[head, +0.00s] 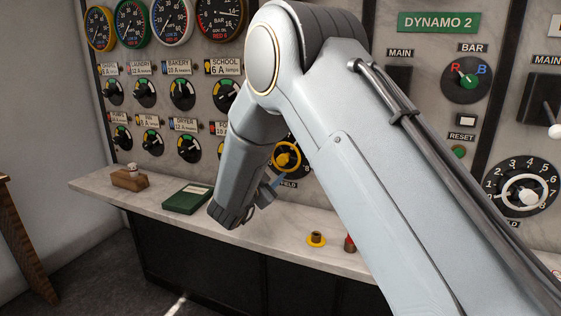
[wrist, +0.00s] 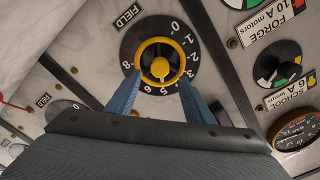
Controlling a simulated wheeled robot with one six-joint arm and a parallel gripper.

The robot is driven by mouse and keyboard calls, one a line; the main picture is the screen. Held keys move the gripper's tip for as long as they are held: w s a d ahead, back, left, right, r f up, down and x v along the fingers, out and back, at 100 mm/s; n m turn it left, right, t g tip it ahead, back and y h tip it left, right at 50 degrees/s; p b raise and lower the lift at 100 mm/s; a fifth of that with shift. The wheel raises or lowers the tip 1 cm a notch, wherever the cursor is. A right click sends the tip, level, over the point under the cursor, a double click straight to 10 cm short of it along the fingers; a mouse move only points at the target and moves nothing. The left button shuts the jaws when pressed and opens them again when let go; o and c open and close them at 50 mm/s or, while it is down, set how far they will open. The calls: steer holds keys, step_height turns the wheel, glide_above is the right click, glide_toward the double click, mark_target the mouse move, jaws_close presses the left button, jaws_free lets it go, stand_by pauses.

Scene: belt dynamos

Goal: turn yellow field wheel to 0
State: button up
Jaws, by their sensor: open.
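The yellow field wheel (head: 286,157) is on the wall panel, partly hidden behind my arm in the head view. In the wrist view the yellow wheel (wrist: 160,62) shows in full, upside down, on a black dial (wrist: 127,48) numbered 0 to 8. I cannot tell which number it is set to. My gripper (wrist: 159,80) is open, with its blue fingers apart at either side of the wheel's near edge. I cannot tell whether they touch it. In the head view my gripper (head: 273,184) is just in front of the wheel.
A marble ledge (head: 240,236) runs below the panel. It bears a green book (head: 187,199), a wooden block (head: 130,179), a small yellow piece (head: 316,240) and a red one (head: 349,244). Rotary switches (head: 189,148) stand left of the wheel. A white wheel (head: 524,193) is far right.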

mark_target(281, 161)
steer(key=p+x, duration=0.1)
steer(key=x, duration=0.5)
steer(key=shift+w+d+p, duration=0.15)
steer(key=shift+w+p, duration=0.15)
steer(key=c, duration=1.1)
steer(key=shift+o, duration=0.2)
